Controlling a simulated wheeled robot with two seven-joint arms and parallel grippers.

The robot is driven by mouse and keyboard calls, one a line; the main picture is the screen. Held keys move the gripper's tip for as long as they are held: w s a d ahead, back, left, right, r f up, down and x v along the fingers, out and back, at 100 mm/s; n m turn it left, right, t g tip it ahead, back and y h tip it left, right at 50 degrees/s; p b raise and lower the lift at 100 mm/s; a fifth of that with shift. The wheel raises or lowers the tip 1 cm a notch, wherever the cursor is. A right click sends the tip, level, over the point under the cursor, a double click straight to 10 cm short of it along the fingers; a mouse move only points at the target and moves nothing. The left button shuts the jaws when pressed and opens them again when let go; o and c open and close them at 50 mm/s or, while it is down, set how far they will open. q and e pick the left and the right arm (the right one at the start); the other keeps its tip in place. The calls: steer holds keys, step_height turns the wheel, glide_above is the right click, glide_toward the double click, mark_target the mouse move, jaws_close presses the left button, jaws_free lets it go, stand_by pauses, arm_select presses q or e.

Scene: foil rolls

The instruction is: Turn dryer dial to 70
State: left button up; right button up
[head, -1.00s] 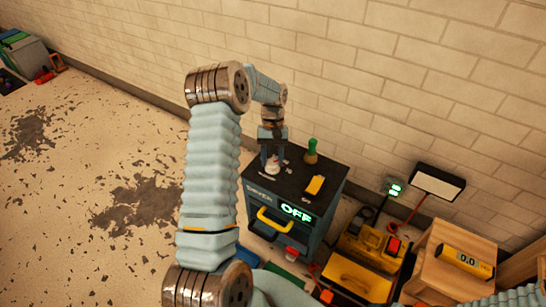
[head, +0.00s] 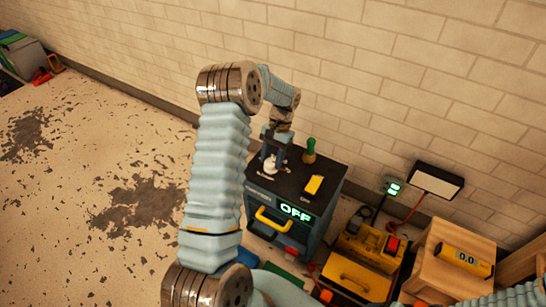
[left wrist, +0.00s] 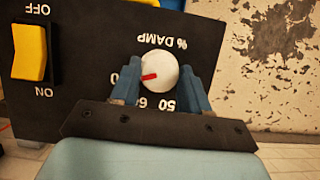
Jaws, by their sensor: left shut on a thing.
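The dryer (head: 262,239) is a dark blue cabinet with a black top panel, a yellow handle and a green OFF display (head: 296,211). Its white dial (head: 271,164) stands on the top panel. In the left wrist view the dial (left wrist: 165,68) has a red pointer mark facing left in the picture. The "% DAMP" label, a 50 and a 60 show around it; another number at the left is partly hidden by a finger. My left gripper (left wrist: 161,88) is shut on the dial, one finger on each side; it also shows in the head view (head: 273,155). My right gripper is out of view.
A yellow OFF/ON switch (left wrist: 30,52) sits on the same panel, also seen in the head view (head: 313,185). A green-topped object (head: 310,150) stands at the panel's back. Floor at left is open.

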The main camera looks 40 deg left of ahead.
arm_select(q)
steer(key=shift+d, duration=0.1)
steer(key=o, duration=1.1)
steer(key=shift+c, duration=0.2)
steer(key=v, duration=1.4)
steer(key=shift+f, duration=0.1)
